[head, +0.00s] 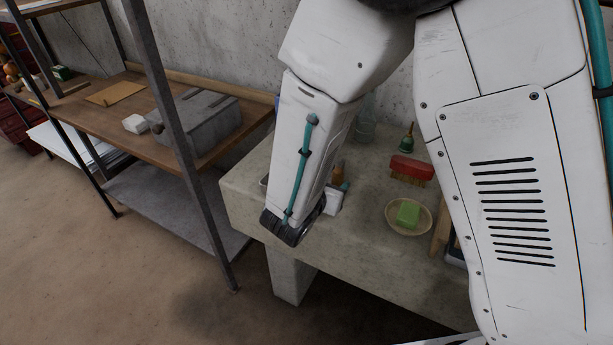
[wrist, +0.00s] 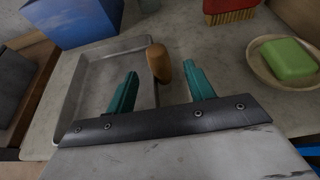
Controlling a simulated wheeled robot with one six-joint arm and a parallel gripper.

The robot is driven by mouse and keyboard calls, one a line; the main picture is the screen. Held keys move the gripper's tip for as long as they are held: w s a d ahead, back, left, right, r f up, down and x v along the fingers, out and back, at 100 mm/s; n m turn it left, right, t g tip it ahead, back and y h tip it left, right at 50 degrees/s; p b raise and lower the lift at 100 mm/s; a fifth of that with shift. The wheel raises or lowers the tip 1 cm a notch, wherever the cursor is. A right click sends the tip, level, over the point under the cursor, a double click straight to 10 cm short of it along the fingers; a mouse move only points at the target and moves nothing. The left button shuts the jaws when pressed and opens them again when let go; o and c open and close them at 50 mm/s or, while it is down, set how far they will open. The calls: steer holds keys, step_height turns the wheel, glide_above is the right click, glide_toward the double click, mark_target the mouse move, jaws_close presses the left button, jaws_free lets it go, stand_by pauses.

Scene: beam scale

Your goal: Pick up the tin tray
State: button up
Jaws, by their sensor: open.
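The tin tray (wrist: 96,84) is a shallow grey rectangular pan with a raised rim. It lies on the pale bench at the left of the wrist view; in the head view my arm hides most of it. My gripper (wrist: 161,70) is open, its teal fingers apart. In the picture the left finger overlaps the tray and the right one is over bare bench, with the tray's right rim between them. I cannot tell the height of the fingers above the bench. A rounded wooden handle (wrist: 158,62) shows between the fingertips, by the tray's right rim.
A green soap block (head: 408,213) sits in a shallow dish (head: 394,224) to the right. A red brush (head: 409,168) and a small green bell (head: 407,138) stand behind it. A blue box (wrist: 72,20) is behind the tray. A shelf upright (head: 180,130) stands left of the bench.

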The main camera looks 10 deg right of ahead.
mark_target(336, 176)
steer(key=x, duration=0.5)
steer(key=shift+w+d+r, duration=0.15)
steer(key=shift+w+r, duration=0.05)
steer(key=shift+w, duration=0.15)
jaws_close()
steer(key=shift+r, duration=0.1)
